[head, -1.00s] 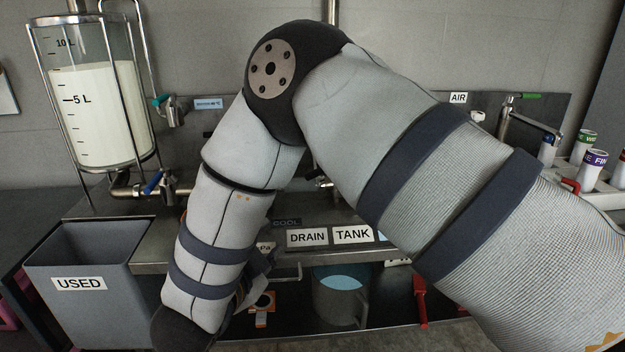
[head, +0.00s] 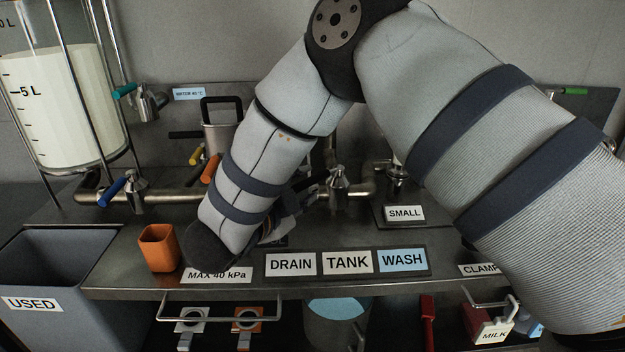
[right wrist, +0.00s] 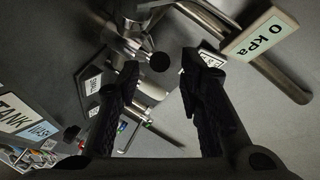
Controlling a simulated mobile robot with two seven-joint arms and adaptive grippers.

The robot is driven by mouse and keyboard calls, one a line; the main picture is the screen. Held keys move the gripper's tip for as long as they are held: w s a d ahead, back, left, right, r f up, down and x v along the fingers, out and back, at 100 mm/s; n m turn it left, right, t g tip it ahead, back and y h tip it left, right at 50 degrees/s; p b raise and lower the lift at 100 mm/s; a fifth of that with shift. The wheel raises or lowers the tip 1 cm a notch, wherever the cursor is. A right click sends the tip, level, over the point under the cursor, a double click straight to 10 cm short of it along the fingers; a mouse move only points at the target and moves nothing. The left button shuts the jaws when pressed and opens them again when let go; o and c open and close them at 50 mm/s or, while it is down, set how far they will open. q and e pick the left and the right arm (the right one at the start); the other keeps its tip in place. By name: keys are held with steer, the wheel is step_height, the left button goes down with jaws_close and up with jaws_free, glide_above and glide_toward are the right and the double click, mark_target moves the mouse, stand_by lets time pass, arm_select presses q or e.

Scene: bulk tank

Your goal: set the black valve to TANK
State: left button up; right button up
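The black valve (head: 338,188) sits on the steel pipe behind the bench in the head view. Its dark handle seems to reach left toward my gripper and is partly hidden. The TANK label (head: 347,262) stands between DRAIN (head: 291,264) and WASH (head: 402,260) on the bench front. My right gripper (head: 290,208) is close to the handle, mostly hidden behind my forearm. In the right wrist view the right gripper (right wrist: 160,66) is open, with a round black knob (right wrist: 159,62) seen between its fingertips; contact cannot be told. My left gripper is not in view.
A blue-handled valve (head: 118,190) and a glass tank (head: 55,110) stand left. An orange cup (head: 158,248) sits by the bench edge near my forearm. A SMALL sign (head: 404,213) is right of the valve. A 0 kPa display (right wrist: 262,30) is close to the right finger.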

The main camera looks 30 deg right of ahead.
mark_target(306, 184)
steer(key=x, duration=0.4)
steer(key=shift+w+d+f, duration=0.1)
steer(key=shift+w+d, duration=0.1)
steer(key=shift+d, duration=0.1)
jaws_close()
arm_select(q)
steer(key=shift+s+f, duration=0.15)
